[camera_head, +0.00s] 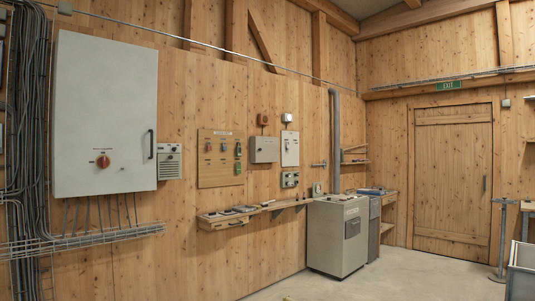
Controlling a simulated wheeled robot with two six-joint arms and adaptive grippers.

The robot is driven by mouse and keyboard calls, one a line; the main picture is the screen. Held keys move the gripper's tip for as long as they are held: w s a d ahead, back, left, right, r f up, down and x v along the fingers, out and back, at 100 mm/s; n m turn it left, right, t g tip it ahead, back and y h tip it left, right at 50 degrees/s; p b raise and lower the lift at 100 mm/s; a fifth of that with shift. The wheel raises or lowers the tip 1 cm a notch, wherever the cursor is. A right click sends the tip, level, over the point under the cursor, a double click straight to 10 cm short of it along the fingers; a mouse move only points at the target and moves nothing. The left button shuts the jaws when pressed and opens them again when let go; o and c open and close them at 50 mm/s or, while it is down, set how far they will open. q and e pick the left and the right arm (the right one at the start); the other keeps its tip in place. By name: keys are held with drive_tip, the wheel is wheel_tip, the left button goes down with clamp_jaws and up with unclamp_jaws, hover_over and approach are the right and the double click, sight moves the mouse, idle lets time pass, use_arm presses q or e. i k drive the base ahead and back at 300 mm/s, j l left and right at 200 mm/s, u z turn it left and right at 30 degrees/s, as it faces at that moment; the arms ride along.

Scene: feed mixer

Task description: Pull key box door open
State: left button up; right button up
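Several boxes hang on the wooden wall, and I cannot tell for sure which is the key box. A small grey box (264,149) with a closed front hangs right of a wooden board (220,178) with several small coloured items. A flat white panel (290,143) is mounted right of it. A large white cabinet (105,115) with a red rotary knob (103,161) and a dark handle (151,144) is shut at the left. Neither of my grippers is in view.
A narrow wooden shelf (222,221) with small items juts out below the board. A grey floor cabinet (325,240) stands against the wall. A wooden door (453,180) is at the back right. The floor (400,282) in front is largely clear.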

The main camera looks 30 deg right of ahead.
sight(266, 148)
drive_tip(key=i+u, duration=0.1)
drive_tip(key=i, duration=0.6)
drive_tip(key=i+l+u, duration=0.15)
drive_tip(key=i, duration=0.5)
drive_tip(key=i+z, duration=0.15)
drive_tip(key=i, duration=0.3)
drive_tip(key=i+j+z, duration=0.15)
drive_tip(key=i, duration=0.3)
drive_tip(key=i+z, duration=0.15)
drive_tip(key=i, duration=0.3)
drive_tip(key=i+j+z, duration=0.15)
drive_tip(key=i, duration=0.3)
drive_tip(key=i+j+z, duration=0.15)
drive_tip(key=i+j, duration=0.15)
drive_tip(key=i+l+z, duration=0.25)
drive_tip(key=i+z, duration=0.2)
drive_tip(key=i+l+z, duration=0.15)
drive_tip(key=i+z, duration=0.65)
drive_tip(key=z, duration=0.15)
drive_tip(key=i+j+z, duration=0.25)
drive_tip(key=i+z, duration=0.2)
drive_tip(key=i+l, duration=0.1)
drive_tip(key=i, duration=0.45)
drive_tip(key=i+l+u, duration=0.15)
drive_tip(key=i, duration=0.4)
drive_tip(key=i+l, duration=0.1)
drive_tip(key=i, duration=0.5)
drive_tip(key=i+l+u, duration=0.15)
drive_tip(key=i, duration=0.4)
